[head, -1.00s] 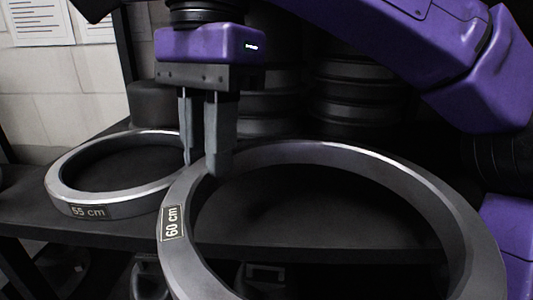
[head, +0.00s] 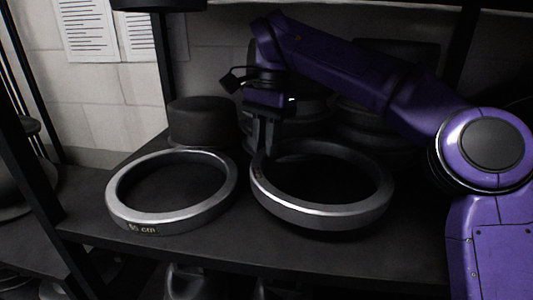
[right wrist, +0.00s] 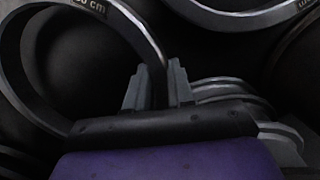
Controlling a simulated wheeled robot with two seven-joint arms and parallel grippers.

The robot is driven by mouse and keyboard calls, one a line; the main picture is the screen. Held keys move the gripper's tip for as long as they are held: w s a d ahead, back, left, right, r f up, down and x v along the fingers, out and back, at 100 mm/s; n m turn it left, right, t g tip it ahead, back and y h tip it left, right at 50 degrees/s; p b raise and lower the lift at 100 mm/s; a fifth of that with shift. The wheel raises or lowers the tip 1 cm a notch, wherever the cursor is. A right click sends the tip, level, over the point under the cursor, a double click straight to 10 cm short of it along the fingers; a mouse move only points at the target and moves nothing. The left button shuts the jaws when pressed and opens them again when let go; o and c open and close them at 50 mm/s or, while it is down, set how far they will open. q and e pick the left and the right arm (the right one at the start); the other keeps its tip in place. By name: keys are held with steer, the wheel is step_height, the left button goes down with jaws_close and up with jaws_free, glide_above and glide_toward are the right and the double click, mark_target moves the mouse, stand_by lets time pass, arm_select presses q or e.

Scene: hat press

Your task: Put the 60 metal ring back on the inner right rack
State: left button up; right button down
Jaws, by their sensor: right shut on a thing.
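The 60 cm metal ring (head: 322,214) is over the right part of the dark shelf (head: 235,248) in the head view, nearly level. A dark band shows just under its front edge; I cannot tell whether it touches the shelf. My right gripper (head: 266,150) is shut on its back left rim. In the right wrist view the ring (right wrist: 141,30) runs between the fingers (right wrist: 158,88), its label partly cut off at the top. My left gripper is not in view.
The 55 cm ring (head: 190,217) lies on the shelf to the left, a narrow gap away. A dark round block (head: 203,122) stands behind it. Dark stacked round pieces (head: 365,125) stand behind the 60 cm ring. A black upright (head: 38,150) stands at left.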

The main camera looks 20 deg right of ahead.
steer(key=shift+s+d+f, duration=0.1)
steer(key=shift+s+f, duration=0.05)
steer(key=shift+f, duration=0.15)
steer(key=shift+s+d+f, duration=0.1)
steer(key=shift+s+f, duration=0.95)
steer(key=shift+s, duration=0.85)
steer(key=shift+w+f, duration=0.2)
steer(key=c, duration=1)
jaws_free()
steer(key=shift+w+f, duration=0.25)
steer(key=shift+w, duration=0.25)
steer(key=shift+w+f, duration=0.2)
steer(key=shift+w, duration=0.5)
steer(key=shift+s+r, duration=0.2)
steer(key=shift+s, duration=0.35)
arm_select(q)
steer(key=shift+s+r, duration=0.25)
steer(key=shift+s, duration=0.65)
arm_select(e)
steer(key=r, duration=0.7)
steer(key=shift+w+d+r, duration=0.15)
steer(key=shift+d+r, duration=0.05)
steer(key=shift+d, duration=0.15)
